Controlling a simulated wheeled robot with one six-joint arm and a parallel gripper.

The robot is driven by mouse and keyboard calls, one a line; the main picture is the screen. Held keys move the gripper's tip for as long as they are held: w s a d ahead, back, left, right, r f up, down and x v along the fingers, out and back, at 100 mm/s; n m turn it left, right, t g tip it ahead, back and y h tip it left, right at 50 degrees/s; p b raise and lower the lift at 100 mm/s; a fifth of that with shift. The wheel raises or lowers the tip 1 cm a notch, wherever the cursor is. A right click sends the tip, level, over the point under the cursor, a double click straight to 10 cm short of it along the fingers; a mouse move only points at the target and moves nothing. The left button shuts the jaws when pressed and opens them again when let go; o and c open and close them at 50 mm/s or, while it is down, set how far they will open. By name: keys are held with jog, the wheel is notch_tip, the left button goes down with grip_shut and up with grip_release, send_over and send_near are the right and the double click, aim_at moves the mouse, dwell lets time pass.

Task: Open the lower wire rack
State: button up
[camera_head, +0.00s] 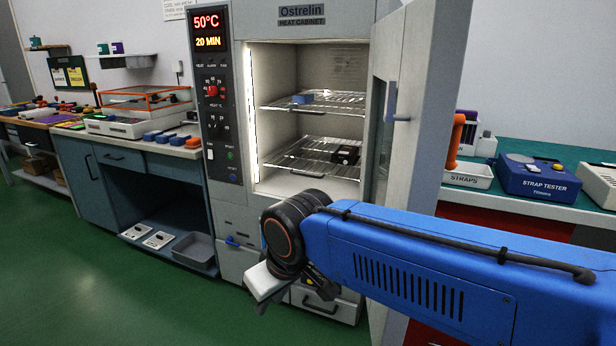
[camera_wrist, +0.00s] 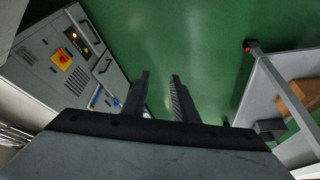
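The lower wire rack (camera_head: 296,165) is in the heat cabinet (camera_head: 250,190), below the upper wire rack (camera_head: 345,103). A dark block (camera_head: 345,155) sits on its right side. The cabinet's grey door (camera_head: 425,90) stands open to the right. My gripper shows in the wrist view (camera_wrist: 160,90), with two dark fingers apart and nothing between them. It points at the green floor. In the head view my wrist is low in front of the cabinet, below the racks; the fingertips are mostly hidden there.
A blue block (camera_head: 303,98) lies on the upper rack. A drawer with a handle (camera_head: 320,303) is at the cabinet's base. To the right is a bench with a strap tester (camera_head: 538,178). To the left is a blue bench (camera_head: 150,165). Green floor (camera_head: 90,285) is free at the left.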

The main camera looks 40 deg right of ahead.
jog(key=d, duration=0.2)
jog(key=n+t+h, duration=0.1)
jog(key=n+h, duration=0.4)
jog(key=h, duration=0.9)
send_near(308, 176)
jog(key=x, duration=1)
jog(key=shift+d, duration=0.25)
jog(key=shift+f, duration=0.1)
grip_shut()
